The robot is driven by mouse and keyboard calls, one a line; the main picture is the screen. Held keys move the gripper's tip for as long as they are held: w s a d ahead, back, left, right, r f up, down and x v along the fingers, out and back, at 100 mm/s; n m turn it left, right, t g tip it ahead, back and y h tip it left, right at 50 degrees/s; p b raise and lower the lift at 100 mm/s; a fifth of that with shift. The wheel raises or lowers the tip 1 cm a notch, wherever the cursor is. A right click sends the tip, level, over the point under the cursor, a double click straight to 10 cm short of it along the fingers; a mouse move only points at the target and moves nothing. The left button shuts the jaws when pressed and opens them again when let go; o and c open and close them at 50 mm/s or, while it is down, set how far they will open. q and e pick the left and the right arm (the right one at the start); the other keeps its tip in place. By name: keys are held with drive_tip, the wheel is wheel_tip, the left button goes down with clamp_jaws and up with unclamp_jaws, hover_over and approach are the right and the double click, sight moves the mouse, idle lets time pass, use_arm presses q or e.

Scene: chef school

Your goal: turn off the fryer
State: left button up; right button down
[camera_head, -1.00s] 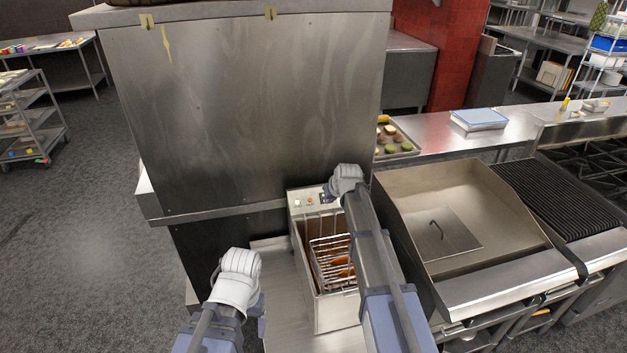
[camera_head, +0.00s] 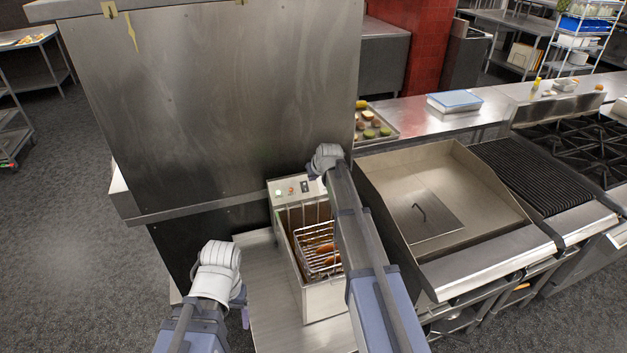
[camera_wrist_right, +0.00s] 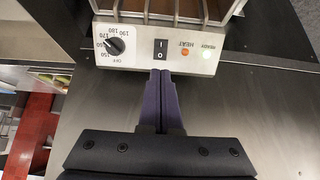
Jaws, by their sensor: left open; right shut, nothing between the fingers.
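The fryer (camera_head: 325,298) is a metal tank with a wire basket (camera_head: 318,248) holding brown food. Its control panel (camera_head: 290,190) is at the back. In the right wrist view the panel (camera_wrist_right: 207,66) appears upside down, with a black knob (camera_wrist_right: 114,46), a black I/O rocker switch (camera_wrist_right: 161,49), an orange-red HEAT light (camera_wrist_right: 185,52) and a green READY light (camera_wrist_right: 208,54). My right gripper (camera_wrist_right: 163,72) is shut and empty, its tips beside the panel edge in line with the switch; contact is unclear. My left gripper (camera_head: 242,303) is open left of the fryer, mostly hidden by its wrist.
A tall steel cabinet (camera_head: 210,100) stands behind the fryer. A griddle (camera_head: 440,255) and a ribbed grill (camera_head: 530,180) are to the right. A tray of food (camera_head: 385,138) sits on the back counter. Open floor (camera_head: 70,250) lies to the left.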

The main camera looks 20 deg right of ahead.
sight(305, 184)
drive_tip(key=b+x, duration=0.7)
drive_tip(key=x, duration=0.3)
drive_tip(key=shift+w+f, duration=0.15)
drive_tip(key=shift+w, duration=0.3)
drive_tip(key=shift+w+f+b, duration=0.15)
drive_tip(key=shift+w+b, duration=0.15)
drive_tip(key=shift+w, duration=0.1)
drive_tip(key=shift+w+f, duration=0.15)
drive_tip(key=shift+w, duration=0.25)
drive_tip(key=shift+s, duration=0.1)
drive_tip(key=shift+s+f+b, duration=0.35)
drive_tip(key=shift+s+b, duration=0.15)
drive_tip(key=shift+s, duration=0.2)
